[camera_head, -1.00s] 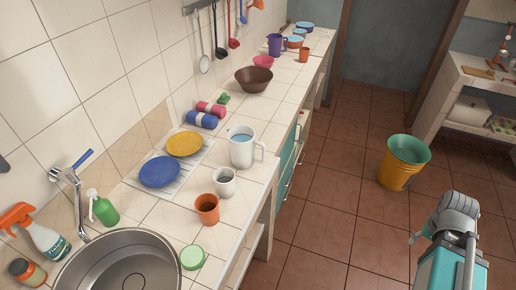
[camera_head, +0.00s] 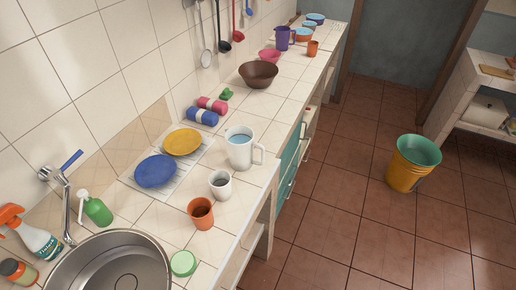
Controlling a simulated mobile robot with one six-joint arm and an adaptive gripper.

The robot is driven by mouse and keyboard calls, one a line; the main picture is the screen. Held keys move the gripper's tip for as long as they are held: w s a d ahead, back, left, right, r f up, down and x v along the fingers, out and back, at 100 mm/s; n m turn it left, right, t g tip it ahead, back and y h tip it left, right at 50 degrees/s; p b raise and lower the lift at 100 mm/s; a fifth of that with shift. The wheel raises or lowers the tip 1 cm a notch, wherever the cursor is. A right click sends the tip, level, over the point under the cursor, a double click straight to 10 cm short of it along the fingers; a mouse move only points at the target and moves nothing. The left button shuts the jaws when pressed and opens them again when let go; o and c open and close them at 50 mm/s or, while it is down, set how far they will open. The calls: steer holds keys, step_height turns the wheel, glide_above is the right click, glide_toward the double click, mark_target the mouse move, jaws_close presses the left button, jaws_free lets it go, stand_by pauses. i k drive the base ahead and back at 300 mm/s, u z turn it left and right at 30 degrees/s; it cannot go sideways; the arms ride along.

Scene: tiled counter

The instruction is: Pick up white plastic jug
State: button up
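The white plastic jug (camera_head: 240,149) stands upright on the tiled counter, right of the yellow plate. Its handle faces right, toward the counter's front edge. Its open top shows a bluish inside. My gripper is not in view, so its distance from the jug and whether it is open or shut cannot be seen.
A white cup (camera_head: 220,184) and an orange cup (camera_head: 201,214) stand in front of the jug. A yellow plate (camera_head: 182,142) and a blue plate (camera_head: 156,171) lie to its left. A brown bowl (camera_head: 258,75) is behind. A yellow-green bucket (camera_head: 412,163) stands on open floor.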

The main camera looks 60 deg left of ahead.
mark_target(246, 152)
steer(key=z, duration=0.45)
steer(key=i, duration=1.05)
steer(key=u, duration=2.35)
